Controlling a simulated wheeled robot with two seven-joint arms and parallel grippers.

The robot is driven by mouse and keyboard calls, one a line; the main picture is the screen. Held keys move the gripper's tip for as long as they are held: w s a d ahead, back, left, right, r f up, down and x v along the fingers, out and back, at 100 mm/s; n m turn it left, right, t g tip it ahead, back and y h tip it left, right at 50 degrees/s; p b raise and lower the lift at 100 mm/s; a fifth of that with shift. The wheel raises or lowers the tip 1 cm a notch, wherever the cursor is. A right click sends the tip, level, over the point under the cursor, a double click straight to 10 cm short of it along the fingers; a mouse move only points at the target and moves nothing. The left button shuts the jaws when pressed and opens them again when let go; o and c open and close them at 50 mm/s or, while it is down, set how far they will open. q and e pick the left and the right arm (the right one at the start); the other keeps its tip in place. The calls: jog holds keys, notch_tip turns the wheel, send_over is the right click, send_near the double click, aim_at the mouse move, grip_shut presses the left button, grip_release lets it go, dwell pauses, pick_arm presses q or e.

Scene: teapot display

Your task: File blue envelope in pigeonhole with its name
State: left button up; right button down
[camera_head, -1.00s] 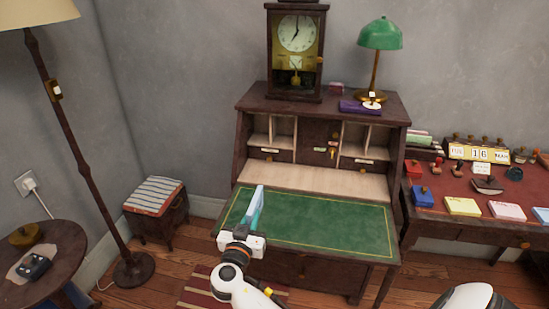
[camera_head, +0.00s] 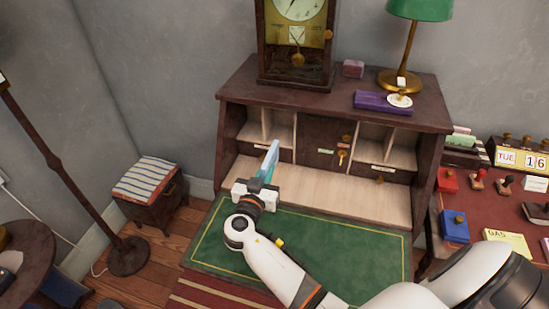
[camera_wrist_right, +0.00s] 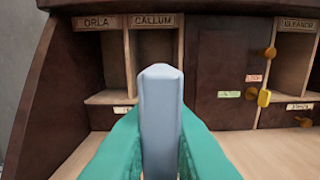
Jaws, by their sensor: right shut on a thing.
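My right gripper (camera_head: 264,184) is shut on the blue envelope (camera_head: 269,160), which stands upright on edge in front of the desk's left pigeonholes. In the right wrist view the envelope (camera_wrist_right: 161,115) points forward between the teal fingers, its far end just below the labels. The pigeonhole labelled ORLA (camera_wrist_right: 91,22) is at the left and the one labelled CALLUM (camera_wrist_right: 153,21) is beside it. A pigeonhole labelled ELEANOR (camera_wrist_right: 298,25) is at the right. The envelope is outside the pigeonholes. Any name on it cannot be read. My left gripper is not in view.
The desk's green writing surface (camera_head: 350,240) is open and clear. A central door (camera_head: 318,146) with a key separates the pigeonhole groups. A clock (camera_head: 296,45), a purple box (camera_head: 383,102) and a green lamp (camera_head: 406,60) stand on top. A stamp table (camera_head: 490,210) is at right.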

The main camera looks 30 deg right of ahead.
jog(key=shift+w+r, duration=0.1)
jog(key=shift+w+a+r, duration=0.1)
jog(key=shift+w+r, duration=0.05)
jog(key=shift+w, duration=0.3)
jog(key=shift+w+r+p, duration=0.1)
jog(key=shift+w+p, duration=0.1)
jog(key=shift+p, duration=0.1)
jog(key=shift+x, duration=0.9)
jog(key=shift+w+d+p, duration=0.3)
jog(key=shift+w+d, duration=0.05)
jog(key=shift+d, duration=0.2)
jog(key=shift+w+d+f+b, duration=0.1)
jog(key=shift+d+f+b, duration=0.2)
jog(key=shift+b, duration=0.2)
jog(key=shift+w+d+b, duration=0.3)
jog(key=shift+d+b, duration=0.15)
jog(key=shift+d, duration=0.05)
jog(key=b+x, duration=0.3)
jog(key=x, duration=0.1)
jog(key=shift+w, duration=0.15)
pick_arm(q)
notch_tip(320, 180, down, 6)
jog(key=b, duration=0.2)
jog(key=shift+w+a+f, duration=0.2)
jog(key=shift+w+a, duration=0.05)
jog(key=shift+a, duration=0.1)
pick_arm(e)
jog(key=shift+r+x, duration=0.2)
jog(key=shift+x, duration=1.45)
